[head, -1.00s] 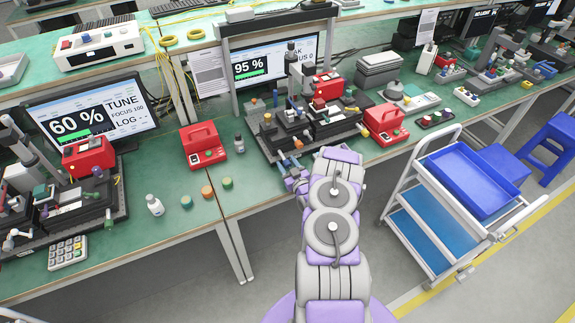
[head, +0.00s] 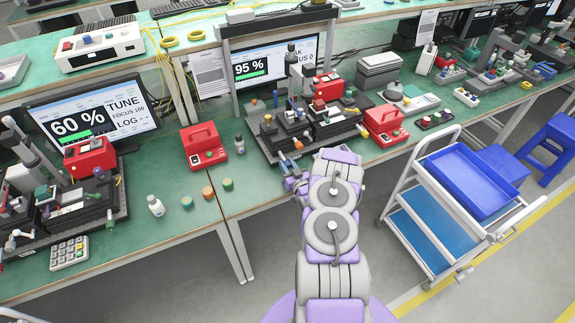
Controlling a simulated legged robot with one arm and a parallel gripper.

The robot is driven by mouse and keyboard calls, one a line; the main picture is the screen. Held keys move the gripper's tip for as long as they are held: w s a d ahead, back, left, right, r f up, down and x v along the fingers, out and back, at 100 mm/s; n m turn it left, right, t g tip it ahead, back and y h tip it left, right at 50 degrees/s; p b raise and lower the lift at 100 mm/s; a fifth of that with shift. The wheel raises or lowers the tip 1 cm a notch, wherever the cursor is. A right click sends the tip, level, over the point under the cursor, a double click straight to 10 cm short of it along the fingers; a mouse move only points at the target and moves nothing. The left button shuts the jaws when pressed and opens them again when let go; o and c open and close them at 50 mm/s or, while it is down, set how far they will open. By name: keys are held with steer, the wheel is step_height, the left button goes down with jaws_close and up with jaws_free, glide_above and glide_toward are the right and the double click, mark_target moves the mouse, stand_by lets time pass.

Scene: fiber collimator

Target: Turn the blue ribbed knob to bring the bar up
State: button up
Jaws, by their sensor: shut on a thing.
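The monitor (head: 262,66) above the middle setup reads 95 %, with a green bar (head: 252,76) under the number. The optical setup (head: 310,130) stands on a dark base on the green bench. My arm comes from below and partly hides the contact, so the exact grip on the knob is hard to see.
A red box (head: 203,145) stands left of the setup and another red box (head: 385,124) stands right of it. A small bottle (head: 239,144) and coloured caps (head: 208,192) are on the bench to the left. A cart with a blue tray (head: 470,180) stands at the right.

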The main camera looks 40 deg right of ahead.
steer(key=o, duration=1.1)
steer(key=shift+c, duration=0.2)
steer(key=shift+s, duration=0.15)
steer(key=p+v, duration=0.3)
steer(key=v, duration=1.4)
stand_by(0.6)
